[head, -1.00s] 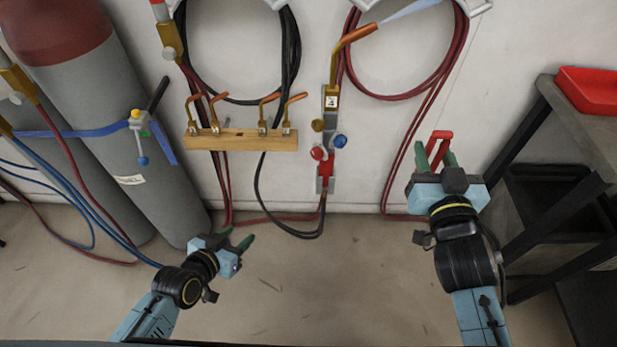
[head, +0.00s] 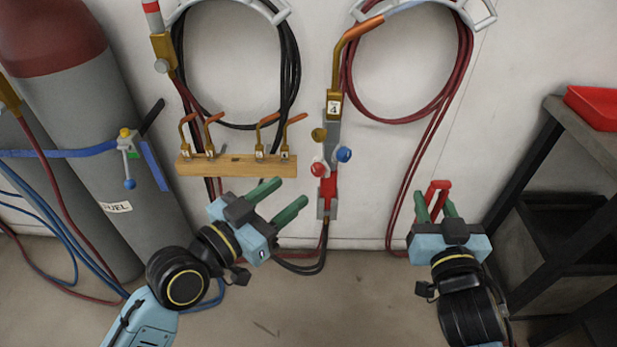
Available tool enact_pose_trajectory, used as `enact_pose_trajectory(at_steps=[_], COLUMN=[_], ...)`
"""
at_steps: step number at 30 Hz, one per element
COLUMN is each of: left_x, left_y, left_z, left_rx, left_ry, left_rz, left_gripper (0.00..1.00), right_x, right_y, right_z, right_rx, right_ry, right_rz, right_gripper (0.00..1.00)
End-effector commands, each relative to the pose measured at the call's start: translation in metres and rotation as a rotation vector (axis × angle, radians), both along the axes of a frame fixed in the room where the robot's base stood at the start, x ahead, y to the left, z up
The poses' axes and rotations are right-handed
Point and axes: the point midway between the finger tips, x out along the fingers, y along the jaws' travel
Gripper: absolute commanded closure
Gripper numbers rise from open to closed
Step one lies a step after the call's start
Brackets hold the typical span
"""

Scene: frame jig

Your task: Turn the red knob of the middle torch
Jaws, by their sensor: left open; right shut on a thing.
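The middle torch (head: 333,130) hangs upright on the wall, with a copper tip bent to the right. Its red knob (head: 318,168) is on the left of the lower body. A blue knob (head: 344,154) is on the right and a brass knob (head: 319,134) is above left. A pale blue flame-like streak (head: 404,7) extends from the tip. My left gripper (head: 284,196) is open and empty, below and left of the red knob, apart from it. My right gripper (head: 435,200) is shut on a red U-shaped tool (head: 438,187), right of the torch.
A wooden rack (head: 236,167) with several copper nozzles is on the wall just above my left gripper. Gas cylinders (head: 80,100) stand at the left. Coiled hoses (head: 292,70) hang on the wall. A dark shelf (head: 575,130) with a red tray (head: 597,106) is at the right.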

Motion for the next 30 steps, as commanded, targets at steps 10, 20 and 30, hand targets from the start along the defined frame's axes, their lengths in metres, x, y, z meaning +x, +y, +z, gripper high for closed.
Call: enact_pose_trajectory(at_steps=[10,20,30], left_x=[0.043,0.05,0.05], left_y=[-0.038,-0.044,-0.044], left_z=[0.0,0.0,0.0], left_rx=[-0.003,0.001,0.0], left_ry=[0.0,0.001,0.001], left_rz=[0.001,-0.001,0.0], left_gripper=[0.54,0.54,0.86], right_x=[0.0,0.0,0.0], right_y=[0.0,0.0,0.0], right_z=[-0.007,-0.008,-0.008], right_rx=[0.0,0.0,0.0], right_ry=[-0.001,-0.001,-0.001], right_rz=[0.0,0.0,0.0], right_gripper=[0.8,0.8,0.8])
